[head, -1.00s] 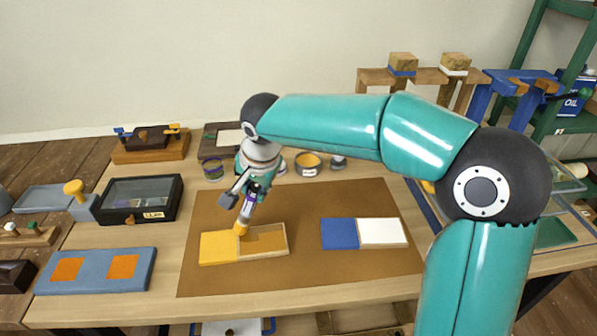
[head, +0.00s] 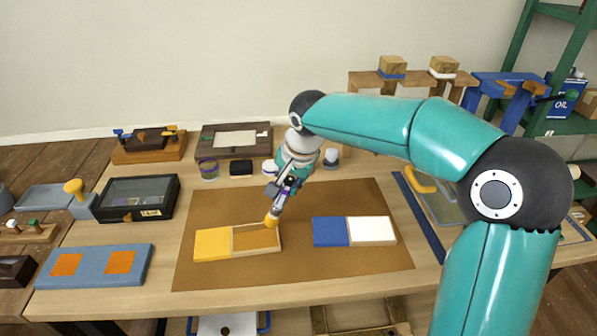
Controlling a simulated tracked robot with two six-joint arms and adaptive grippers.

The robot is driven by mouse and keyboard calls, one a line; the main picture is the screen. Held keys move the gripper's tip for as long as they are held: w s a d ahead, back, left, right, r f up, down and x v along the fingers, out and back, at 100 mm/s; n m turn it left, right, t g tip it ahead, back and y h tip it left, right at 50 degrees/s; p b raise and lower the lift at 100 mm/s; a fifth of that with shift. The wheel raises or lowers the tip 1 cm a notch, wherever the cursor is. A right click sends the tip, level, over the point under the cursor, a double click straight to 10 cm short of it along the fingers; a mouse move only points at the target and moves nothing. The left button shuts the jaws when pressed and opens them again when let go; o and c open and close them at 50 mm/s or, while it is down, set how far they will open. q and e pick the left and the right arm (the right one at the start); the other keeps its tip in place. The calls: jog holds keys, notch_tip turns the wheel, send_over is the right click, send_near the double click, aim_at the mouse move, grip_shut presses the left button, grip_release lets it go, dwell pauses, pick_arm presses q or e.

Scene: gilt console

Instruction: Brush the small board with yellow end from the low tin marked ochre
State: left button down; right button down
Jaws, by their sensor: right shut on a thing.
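The small board (head: 212,244) lies on the brown mat, with a yellow left end and a brown, pale-rimmed right part. My right gripper (head: 284,188) is shut on a brush (head: 272,220) whose tip is yellow. The brush is tilted, its tip down at the far right part of the board; I cannot tell whether it touches. The low tin marked ochre is not visible; my right wrist covers the area behind the mat. My left gripper is not in view.
A blue and white board (head: 331,231) lies on the mat (head: 330,284) to the right. A black glass-topped box (head: 138,197) and a blue board with orange squares (head: 90,266) stand left. A purple-rimmed tin (head: 208,170) stands behind the mat.

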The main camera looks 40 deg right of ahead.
jog(key=shift+s+d+r+p, duration=0.1)
jog(key=shift+r+p, duration=0.3)
jog(key=shift+r, duration=0.1)
jog(key=shift+s+d+r+p, duration=0.1)
jog(key=shift+r+p, duration=0.25)
jog(key=shift+r, duration=0.15)
jog(key=shift+w+a+r+p, duration=0.1)
jog(key=shift+r+p, duration=2.05)
jog(key=shift+r, duration=0.7)
jog(key=shift+f, duration=0.1)
